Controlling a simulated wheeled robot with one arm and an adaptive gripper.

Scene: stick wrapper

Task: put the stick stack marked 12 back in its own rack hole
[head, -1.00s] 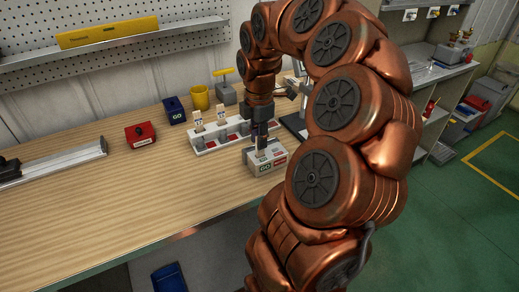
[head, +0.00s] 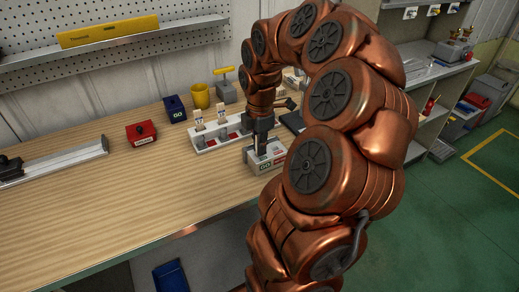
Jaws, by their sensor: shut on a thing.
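My gripper (head: 262,147) points down, with its fingertips at the top of a small grey box (head: 266,164) that has a green GO label and a red label on its front. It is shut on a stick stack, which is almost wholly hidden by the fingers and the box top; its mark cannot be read. The white rack (head: 207,147) lies behind and left of the grey box. Two pale, labelled stick stacks stand upright in it, one at the left (head: 198,120) and one further right (head: 222,115). Red marks show along the rack; its right end is partly hidden by my gripper.
A red box (head: 141,136), a blue GO box (head: 176,111), a yellow cup (head: 200,96) and a grey block with a yellow handle (head: 225,88) stand behind and left. A metal rail (head: 60,160) lies far left. The front-left tabletop is clear.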

